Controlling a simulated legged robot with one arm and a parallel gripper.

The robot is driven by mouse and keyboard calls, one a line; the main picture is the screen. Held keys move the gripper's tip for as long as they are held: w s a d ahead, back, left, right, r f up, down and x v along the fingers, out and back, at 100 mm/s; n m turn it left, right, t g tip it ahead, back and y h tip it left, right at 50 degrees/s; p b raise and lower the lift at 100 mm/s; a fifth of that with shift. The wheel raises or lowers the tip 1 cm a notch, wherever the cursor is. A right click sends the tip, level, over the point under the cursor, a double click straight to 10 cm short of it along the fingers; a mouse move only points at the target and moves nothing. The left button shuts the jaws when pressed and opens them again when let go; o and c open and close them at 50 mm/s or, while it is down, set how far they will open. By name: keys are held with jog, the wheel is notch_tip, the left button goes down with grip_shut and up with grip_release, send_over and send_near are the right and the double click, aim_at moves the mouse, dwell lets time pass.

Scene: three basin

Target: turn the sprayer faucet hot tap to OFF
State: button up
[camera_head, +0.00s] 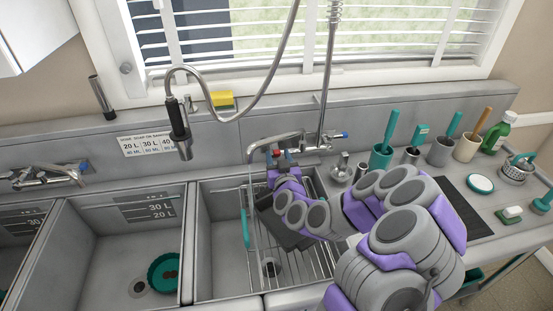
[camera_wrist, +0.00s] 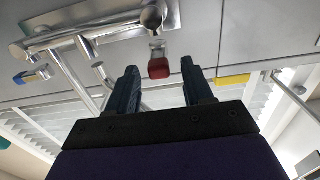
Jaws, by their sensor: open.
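The sprayer faucet (camera_head: 290,137) is on the back wall above the right basin, with a tall riser, a hose and a hanging spray head (camera_head: 178,125). Its red-marked hot tap (camera_head: 276,152) is at the left end of the body, partly hidden by my gripper. In the wrist view the red tap handle (camera_wrist: 159,68) lies between my fingertips, with a visible gap on each side. The blue-marked tap (camera_head: 344,135) is at the right end. My gripper (camera_wrist: 162,72) is open and empty, pointing at the faucet. I cannot tell if water runs from the spout.
The right basin (camera_head: 206,245) holds a wire rack and a dark tray, partly behind my arm. A yellow sponge (camera_head: 222,99) sits on the ledge. Brushes in holders, including a teal one (camera_head: 381,157), stand on the right counter. A second faucet (camera_head: 45,176) is at left.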

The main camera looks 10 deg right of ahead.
aim_at(278, 155)
jog(key=shift+w, duration=1.6)
grip_shut()
